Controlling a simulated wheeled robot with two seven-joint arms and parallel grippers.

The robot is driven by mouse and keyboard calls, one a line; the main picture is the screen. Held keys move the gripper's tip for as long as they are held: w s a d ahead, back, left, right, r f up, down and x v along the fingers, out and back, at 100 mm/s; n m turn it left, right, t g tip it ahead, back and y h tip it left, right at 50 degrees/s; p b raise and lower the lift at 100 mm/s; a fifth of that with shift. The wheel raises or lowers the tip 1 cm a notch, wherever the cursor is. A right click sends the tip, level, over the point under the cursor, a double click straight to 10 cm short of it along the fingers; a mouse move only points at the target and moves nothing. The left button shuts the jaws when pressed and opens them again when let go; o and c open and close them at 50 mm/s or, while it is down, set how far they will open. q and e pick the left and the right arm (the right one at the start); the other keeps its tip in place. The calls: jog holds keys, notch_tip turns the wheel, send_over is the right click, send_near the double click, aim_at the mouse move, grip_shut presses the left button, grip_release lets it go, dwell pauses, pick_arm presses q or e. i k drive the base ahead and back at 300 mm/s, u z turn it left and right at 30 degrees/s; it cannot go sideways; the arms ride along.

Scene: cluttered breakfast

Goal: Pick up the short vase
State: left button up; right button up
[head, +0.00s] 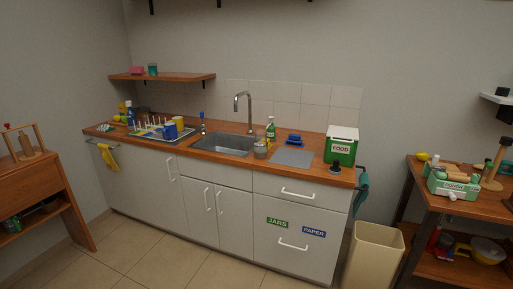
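I cannot make out a short vase for certain in the head view. A small greyish jar-like container (260,149) stands on the wooden counter at the right edge of the sink; it is too small to tell what it is. A small dark object (335,167) sits near the counter's right front edge, also unclear. Neither of my grippers shows in the view.
The counter (225,158) holds a sink (226,144), a dish rack (158,131), a green FOOD box (341,146) and a green bottle (270,130). A beige bin (373,258) stands between it and the right table (474,207). Tiled floor (130,255) in front is clear.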

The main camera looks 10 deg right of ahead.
aim_at(261, 149)
jog(key=u, duration=0.4)
jog(key=i, duration=0.85)
jog(key=u, duration=0.15)
